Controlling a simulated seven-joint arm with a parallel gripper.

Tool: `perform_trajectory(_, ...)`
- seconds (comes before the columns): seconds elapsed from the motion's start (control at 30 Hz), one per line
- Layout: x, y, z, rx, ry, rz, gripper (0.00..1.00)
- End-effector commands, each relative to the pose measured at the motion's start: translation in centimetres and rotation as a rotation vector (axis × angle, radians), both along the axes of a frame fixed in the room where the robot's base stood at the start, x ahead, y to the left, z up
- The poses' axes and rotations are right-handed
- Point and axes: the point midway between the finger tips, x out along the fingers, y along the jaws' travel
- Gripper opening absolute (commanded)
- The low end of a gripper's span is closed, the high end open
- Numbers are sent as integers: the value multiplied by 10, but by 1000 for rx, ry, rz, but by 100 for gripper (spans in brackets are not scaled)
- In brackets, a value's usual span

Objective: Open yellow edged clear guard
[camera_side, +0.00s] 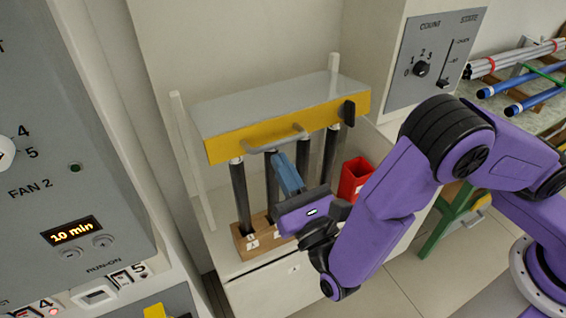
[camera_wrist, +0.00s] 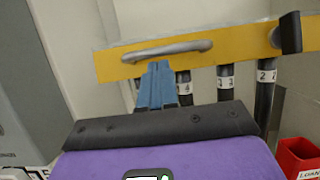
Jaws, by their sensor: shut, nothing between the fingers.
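The clear guard (camera_side: 270,103) with its yellow edge (camera_side: 240,143) lies over the tops of several dark rods in the side view. A grey bar handle (camera_side: 288,140) is fixed to the yellow front edge; it also shows in the wrist view (camera_wrist: 167,50). A black knob (camera_side: 347,112) sits at the edge's right end. My gripper (camera_side: 278,156), with blue fingers, is shut and empty just below the handle. In the wrist view its fingertips (camera_wrist: 158,66) overlap the lower part of the yellow edge; I cannot tell whether they touch it.
Dark rods (camera_side: 240,195) stand in a numbered wooden block (camera_side: 243,240) behind my gripper. A red bin (camera_side: 355,178) stands to the right. White posts (camera_side: 190,155) flank the guard. A grey control panel (camera_side: 75,110) stands at the left, another (camera_side: 435,58) at upper right.

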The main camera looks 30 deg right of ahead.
Motion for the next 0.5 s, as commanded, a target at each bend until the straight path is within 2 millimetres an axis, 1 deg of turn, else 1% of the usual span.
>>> perform_trajectory(0.03,1,0,4,1,0,0,0)
perform_trajectory(0.17,3,0,7,-1,0,1,0)
perform_trajectory(0.5,3,0,8,-1,1,1,0)
